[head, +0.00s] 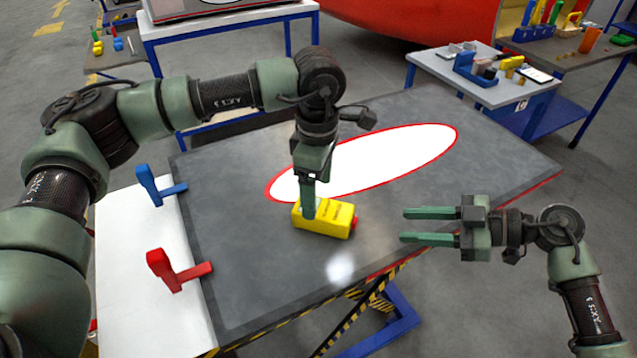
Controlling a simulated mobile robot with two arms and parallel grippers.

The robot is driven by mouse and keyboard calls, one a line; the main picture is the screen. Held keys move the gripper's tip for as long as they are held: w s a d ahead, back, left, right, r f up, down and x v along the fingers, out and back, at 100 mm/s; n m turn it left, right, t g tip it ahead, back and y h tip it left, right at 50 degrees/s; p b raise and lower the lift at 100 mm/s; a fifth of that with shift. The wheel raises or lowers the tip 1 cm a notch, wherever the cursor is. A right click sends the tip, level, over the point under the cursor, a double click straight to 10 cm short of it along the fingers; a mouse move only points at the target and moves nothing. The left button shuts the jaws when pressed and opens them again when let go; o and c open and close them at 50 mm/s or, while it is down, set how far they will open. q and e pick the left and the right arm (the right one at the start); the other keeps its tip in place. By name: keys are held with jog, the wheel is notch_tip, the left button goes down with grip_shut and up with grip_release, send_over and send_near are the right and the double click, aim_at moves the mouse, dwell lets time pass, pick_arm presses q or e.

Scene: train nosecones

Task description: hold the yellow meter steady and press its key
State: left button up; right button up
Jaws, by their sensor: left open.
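The yellow meter (335,222) lies on the dark grey tabletop (235,270), near the front edge of the white oval. A small red part shows at its right end. My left gripper (309,208) points down at the left part of the meter from above, with a green finger in front of its near side. It is open; the far finger is hidden, and I cannot tell whether it touches the meter. My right gripper (430,225) is open and empty to the right of the meter, its two green fingers pointing left towards it, with a gap between.
A white oval with a red rim (375,158) lies behind the meter. A blue clamp-like piece (158,187) and a red one (176,270) stand at the table's left edge by a white board (150,240). A side table (490,90) with tools stands back right.

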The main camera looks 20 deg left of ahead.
aim_at(318, 206)
pick_arm(q)
notch_tip(318, 206, down, 7)
jog(key=shift+r, duration=0.1)
dwell(0.3)
grip_shut()
pick_arm(e)
jog(key=shift+f, duration=0.1)
dwell(0.4)
grip_shut()
dwell(1.6)
